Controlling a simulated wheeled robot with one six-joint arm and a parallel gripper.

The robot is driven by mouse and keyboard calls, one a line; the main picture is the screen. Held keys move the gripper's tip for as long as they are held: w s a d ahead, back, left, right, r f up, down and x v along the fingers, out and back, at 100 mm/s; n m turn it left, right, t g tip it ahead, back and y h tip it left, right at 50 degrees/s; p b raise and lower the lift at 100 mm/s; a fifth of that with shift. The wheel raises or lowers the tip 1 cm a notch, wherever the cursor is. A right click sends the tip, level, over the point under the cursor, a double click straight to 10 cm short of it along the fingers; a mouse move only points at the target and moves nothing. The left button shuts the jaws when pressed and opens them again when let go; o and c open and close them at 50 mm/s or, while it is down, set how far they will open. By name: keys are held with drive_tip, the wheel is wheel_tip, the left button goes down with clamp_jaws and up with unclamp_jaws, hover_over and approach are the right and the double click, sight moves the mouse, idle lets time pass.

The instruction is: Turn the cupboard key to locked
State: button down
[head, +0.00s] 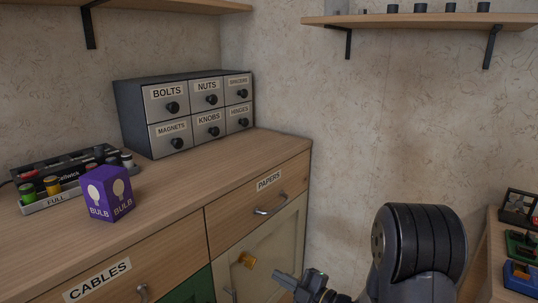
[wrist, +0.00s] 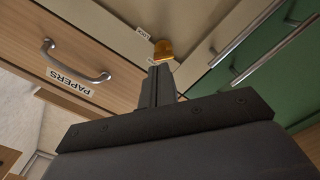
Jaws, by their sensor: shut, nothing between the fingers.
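The brass-coloured cupboard key (head: 246,260) sticks out from the cream cupboard door (head: 286,240) below the drawer labelled PAPERS. In the wrist view the key (wrist: 162,50) shows just beyond my fingertips. My gripper (head: 277,274) is shut and empty, to the right of the key in the head view. In the wrist view my gripper (wrist: 160,68) has its fingers together and pointing at the key. I cannot tell whether they touch it. A small white label (wrist: 142,31) sits beside the key; its text is too small to read surely. The key's turn angle is unclear.
The PAPERS drawer handle (head: 271,207) juts out above the door. A green door (head: 197,287) is to the left. On the counter stand a drawer cabinet (head: 187,111), a purple bulb box (head: 107,194) and a battery rack (head: 60,197). A bench with boxes is at right.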

drive_tip(key=w+a+r+n+p, duration=0.1)
drive_tip(key=w+a+n, duration=0.3)
drive_tip(key=n, duration=0.3)
drive_tip(key=shift+w+r, duration=0.35)
drive_tip(key=shift+w, duration=0.35)
drive_tip(key=shift+s+a+f+b, duration=0.2)
drive_tip(key=shift+s+a+b, duration=0.1)
drive_tip(key=shift+b, duration=0.1)
idle(0.8)
drive_tip(key=shift+f+b, duration=0.7)
drive_tip(key=shift+b, duration=1.35)
drive_tip(key=shift+w+d+r, duration=0.15)
drive_tip(key=shift+w+d, duration=0.1)
drive_tip(key=shift+b+v, duration=0.8)
drive_tip(key=shift+v, duration=2.2)
